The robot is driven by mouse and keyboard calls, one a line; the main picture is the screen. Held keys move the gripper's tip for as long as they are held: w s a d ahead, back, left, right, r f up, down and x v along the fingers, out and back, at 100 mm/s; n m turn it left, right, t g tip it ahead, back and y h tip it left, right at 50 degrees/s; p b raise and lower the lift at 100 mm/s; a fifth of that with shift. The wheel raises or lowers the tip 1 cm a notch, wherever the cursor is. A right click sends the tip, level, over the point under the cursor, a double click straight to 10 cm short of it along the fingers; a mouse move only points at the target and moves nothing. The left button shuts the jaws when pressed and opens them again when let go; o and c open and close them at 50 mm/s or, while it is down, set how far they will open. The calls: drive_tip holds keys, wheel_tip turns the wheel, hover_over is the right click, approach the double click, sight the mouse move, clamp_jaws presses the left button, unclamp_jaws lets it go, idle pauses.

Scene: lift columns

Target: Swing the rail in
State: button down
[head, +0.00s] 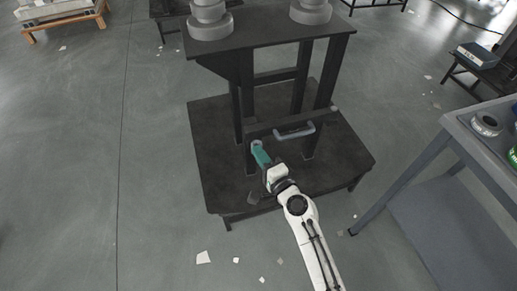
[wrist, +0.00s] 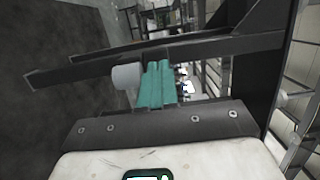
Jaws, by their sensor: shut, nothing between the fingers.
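A dark rail (head: 268,128) runs across the front of the black stand, with a grey handle (head: 294,132) on it. In the wrist view a dark bar (wrist: 215,48), likely this rail, crosses behind my fingers. My gripper (head: 260,152) has its teal fingers shut and empty, left of the handle and close to the rail's left end. The closed fingers also show in the wrist view (wrist: 157,82). A pale grey cylinder (wrist: 127,77) is just left of them; I cannot tell whether they touch it.
The black stand has a wide lower deck (head: 225,180) and an upper shelf (head: 265,30) carrying grey stacked discs (head: 209,20). A grey table (head: 455,125) stands at right. Open floor lies at left, with small pale scraps (head: 203,257) in front.

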drive_tip(key=a+v, duration=0.1)
drive_tip(key=v, duration=0.7)
drive_tip(key=shift+s+r, duration=0.15)
drive_tip(key=shift+s, duration=0.55)
drive_tip(key=s+d+f+n+g+h, duration=0.35)
drive_tip(key=s+d+n+g, duration=0.3)
drive_tip(key=s+d, duration=0.7)
drive_tip(key=s+d+f+n+g+h, duration=0.2)
drive_tip(key=s+d+n+g+h, duration=0.3)
drive_tip(key=s+d+g, duration=0.75)
drive_tip(key=s+a+r+t+p, duration=0.1)
drive_tip(key=s+r+t+p, duration=0.1)
drive_tip(key=r+p, duration=0.6)
drive_tip(key=s+r+t+p, duration=0.2)
drive_tip(key=r+p, duration=0.6)
drive_tip(key=r, duration=0.1)
drive_tip(key=shift+a+h, duration=0.35)
drive_tip(key=shift+a, duration=0.05)
